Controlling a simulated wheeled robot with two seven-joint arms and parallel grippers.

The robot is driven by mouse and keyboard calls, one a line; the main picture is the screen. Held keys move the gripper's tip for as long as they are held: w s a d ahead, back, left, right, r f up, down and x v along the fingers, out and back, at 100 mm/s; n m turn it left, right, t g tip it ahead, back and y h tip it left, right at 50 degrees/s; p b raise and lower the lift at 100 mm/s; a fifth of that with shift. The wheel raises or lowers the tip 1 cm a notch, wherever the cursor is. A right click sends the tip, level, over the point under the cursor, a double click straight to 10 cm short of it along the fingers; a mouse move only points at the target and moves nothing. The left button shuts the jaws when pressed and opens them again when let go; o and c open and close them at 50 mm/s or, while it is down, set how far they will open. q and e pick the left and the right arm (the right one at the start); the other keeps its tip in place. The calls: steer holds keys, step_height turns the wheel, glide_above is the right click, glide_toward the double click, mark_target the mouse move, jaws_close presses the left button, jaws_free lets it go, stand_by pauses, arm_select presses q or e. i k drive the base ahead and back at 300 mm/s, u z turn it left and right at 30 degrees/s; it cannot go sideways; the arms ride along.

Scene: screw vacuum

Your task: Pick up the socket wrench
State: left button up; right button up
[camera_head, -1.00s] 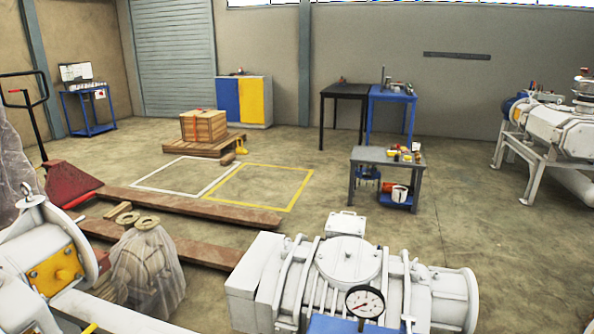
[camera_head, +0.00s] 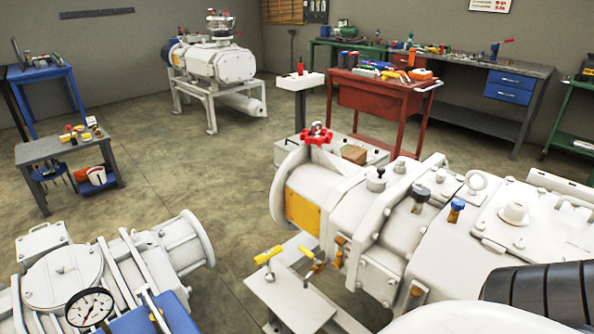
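I cannot make out a socket wrench for certain in the head view. Small tools lie on the red cart (camera_head: 375,98) near the middle top and on the long workbench (camera_head: 460,62) behind it, too small to tell apart. More small items lie on the low grey table (camera_head: 60,148) at the left. Neither of my grippers is in view.
A big white vacuum pump (camera_head: 405,235) with a red handwheel (camera_head: 318,134) fills the right foreground. Another white pump with a gauge (camera_head: 90,306) stands at the lower left. A third pump (camera_head: 218,62) stands at the back. Bare floor (camera_head: 220,150) lies between them.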

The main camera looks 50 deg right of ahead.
mark_target(266, 256)
steer(key=z, duration=1.35)
steer(key=k, duration=0.6)
steer(key=u, duration=0.2)
steer(key=i, duration=1.05)
steer(key=u, duration=0.75)
